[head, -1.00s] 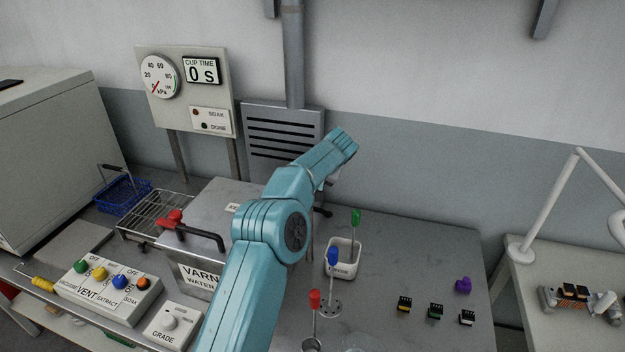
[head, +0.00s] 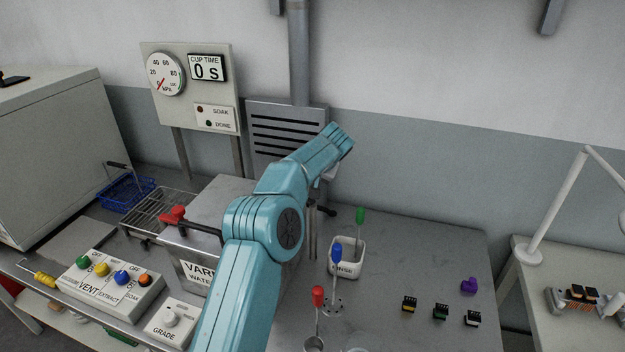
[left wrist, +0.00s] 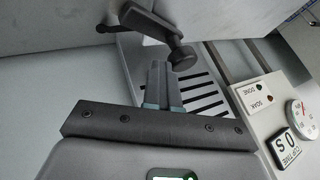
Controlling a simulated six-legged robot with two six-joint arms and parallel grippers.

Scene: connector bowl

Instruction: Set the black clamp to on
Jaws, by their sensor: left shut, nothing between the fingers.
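The black clamp (left wrist: 160,28) shows in the left wrist view as a dark bar ending in a rounded knob, just beyond my fingertips. In the head view only its black end (head: 328,210) shows, at the back right of the grey varnish and water box (head: 225,205), largely hidden by my arm. My left gripper (left wrist: 158,70) is shut and empty, its fingertips close to the clamp; I cannot tell whether they touch it. In the head view my left arm hides most of that gripper. My right gripper is not in view.
A white rinse cup (head: 347,268) with a green-handled tool stands right of the box. Blue and red-handled tools stand nearer the front. Small connectors (head: 440,312) lie on the bench at right. A slotted vent (head: 288,125) and gauge panel (head: 190,90) are behind.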

